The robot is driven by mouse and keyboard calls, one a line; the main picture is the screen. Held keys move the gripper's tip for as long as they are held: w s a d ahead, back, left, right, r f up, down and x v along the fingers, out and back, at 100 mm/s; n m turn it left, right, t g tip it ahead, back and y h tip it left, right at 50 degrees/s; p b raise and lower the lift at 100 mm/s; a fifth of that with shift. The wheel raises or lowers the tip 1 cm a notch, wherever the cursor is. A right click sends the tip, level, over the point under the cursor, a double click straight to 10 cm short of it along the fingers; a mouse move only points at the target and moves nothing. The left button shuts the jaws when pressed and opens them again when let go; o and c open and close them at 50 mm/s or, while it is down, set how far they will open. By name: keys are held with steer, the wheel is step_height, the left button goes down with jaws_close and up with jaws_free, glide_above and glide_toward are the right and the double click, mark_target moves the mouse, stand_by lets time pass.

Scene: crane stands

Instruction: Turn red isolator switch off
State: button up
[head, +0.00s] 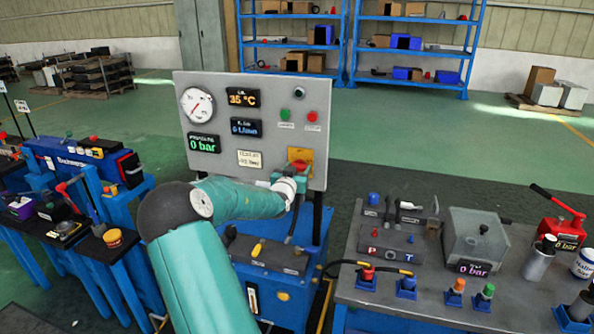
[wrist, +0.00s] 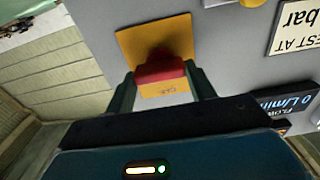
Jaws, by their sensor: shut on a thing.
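The red isolator switch (head: 299,166) sits on a yellow plate (head: 307,154) at the lower right of the grey panel (head: 255,100). In the wrist view the red switch handle (wrist: 160,72) lies across the yellow plate (wrist: 150,40). My gripper (wrist: 160,82) is at the switch, with one dark green finger on each side of the red handle, shut on it. In the head view my gripper (head: 291,178) reaches the panel from below and partly covers the switch. The handle's exact angle is hard to read.
The panel carries a dial gauge (head: 197,105), several lit displays, a green button (head: 285,115) and a red button (head: 312,117). A blue stand (head: 285,285) is below. A grey workbench (head: 435,295) with tools is at the right; a blue machine (head: 80,165) is at the left.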

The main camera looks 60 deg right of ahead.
steer(key=shift+n, duration=0.3)
steer(key=n, duration=1.7)
steer(key=shift+w+f, duration=0.1)
steer(key=shift+w, duration=0.2)
steer(key=shift+n, duration=0.3)
steer(key=o, duration=1)
steer(key=shift+a, duration=0.1)
steer(key=shift+a, duration=0.1)
